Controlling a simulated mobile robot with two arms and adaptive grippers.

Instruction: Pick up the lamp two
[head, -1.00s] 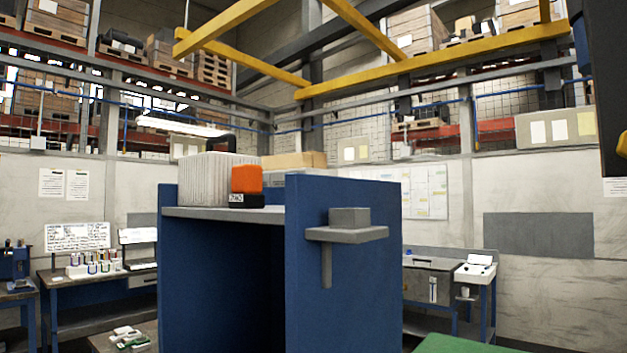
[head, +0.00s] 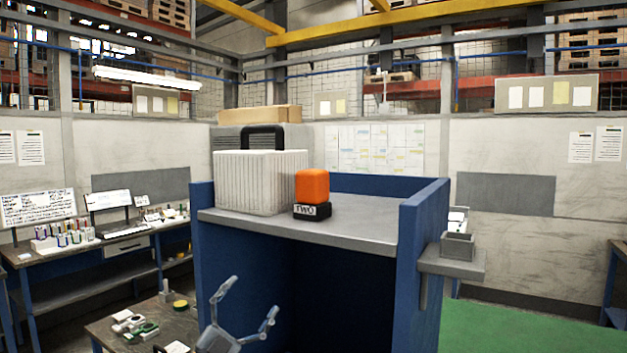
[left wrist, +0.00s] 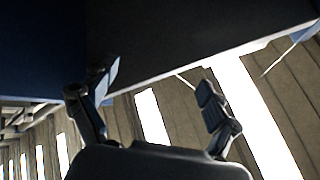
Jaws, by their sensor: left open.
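Lamp two (head: 312,187) is an orange block on a black base marked "TWO". It stands upright on the grey top shelf (head: 350,231) of a blue cabinet, near the front edge. My left gripper (head: 251,299) is open and empty, low in front of the cabinet, below the shelf and left of the lamp. In the left wrist view my left gripper's fingers (left wrist: 150,98) are spread with nothing between them, and the dark underside of a panel lies above them. The lamp does not show in that view. My right gripper is not in view.
A white ribbed case (head: 260,182) with a black handle stands just left of the lamp. The shelf right of the lamp is clear, up to the blue side wall (head: 424,215). A small grey bracket (head: 452,260) juts out on the right. A low table (head: 150,325) is at lower left.

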